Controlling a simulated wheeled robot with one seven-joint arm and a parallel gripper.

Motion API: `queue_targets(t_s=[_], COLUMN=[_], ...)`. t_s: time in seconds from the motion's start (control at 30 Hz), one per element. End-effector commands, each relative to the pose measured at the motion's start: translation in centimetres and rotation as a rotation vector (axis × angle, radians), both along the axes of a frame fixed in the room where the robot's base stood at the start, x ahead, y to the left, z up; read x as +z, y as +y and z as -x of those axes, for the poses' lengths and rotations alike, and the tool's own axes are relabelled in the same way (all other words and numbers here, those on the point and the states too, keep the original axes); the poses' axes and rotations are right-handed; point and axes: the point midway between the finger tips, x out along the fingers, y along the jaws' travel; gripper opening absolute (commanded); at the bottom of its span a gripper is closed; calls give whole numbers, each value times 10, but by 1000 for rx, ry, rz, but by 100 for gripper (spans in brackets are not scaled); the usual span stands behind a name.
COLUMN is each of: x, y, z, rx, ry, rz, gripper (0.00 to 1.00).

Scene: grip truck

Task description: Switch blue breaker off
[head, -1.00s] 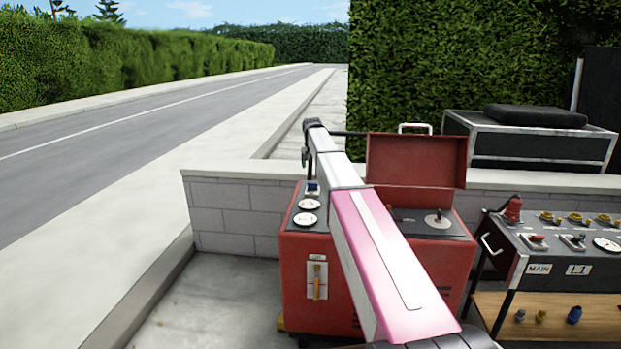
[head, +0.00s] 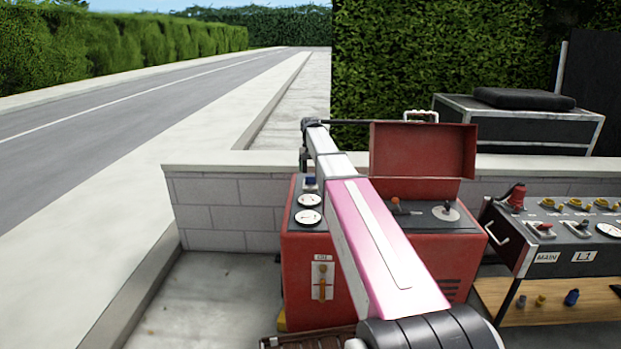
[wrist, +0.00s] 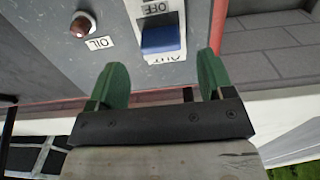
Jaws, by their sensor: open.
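In the head view, the blue breaker (head: 310,181) is small, at the top left of the red machine (head: 305,262). My gripper (wrist: 163,70) has two green fingers, spread apart and empty. In the wrist view the breaker appears between and beyond the fingertips; I see no clear contact. In the head view my arm hides part of the machine and I cannot make out the fingers.
A red lamp (wrist: 83,25) labelled OIL is near the breaker. The machine's red lid (head: 422,150) stands open. A low block wall (head: 215,205) runs behind. A cart with a control panel (head: 560,240) stands at the right. The paving (head: 205,300) left of the machine is clear.

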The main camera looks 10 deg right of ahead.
Motion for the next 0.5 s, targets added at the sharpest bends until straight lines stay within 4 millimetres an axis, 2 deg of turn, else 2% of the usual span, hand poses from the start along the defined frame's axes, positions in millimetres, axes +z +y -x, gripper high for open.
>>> queue_targets(t_s=[0.03,0.2,0.33,0.5], x=[-10,-33,-43,-47], y=[0,0,0,0], z=[0,0,0,0], rx=[0,0,0,0], ry=[1,0,0,-1], rz=[0,0,0,0], gripper=[74,74,74,74])
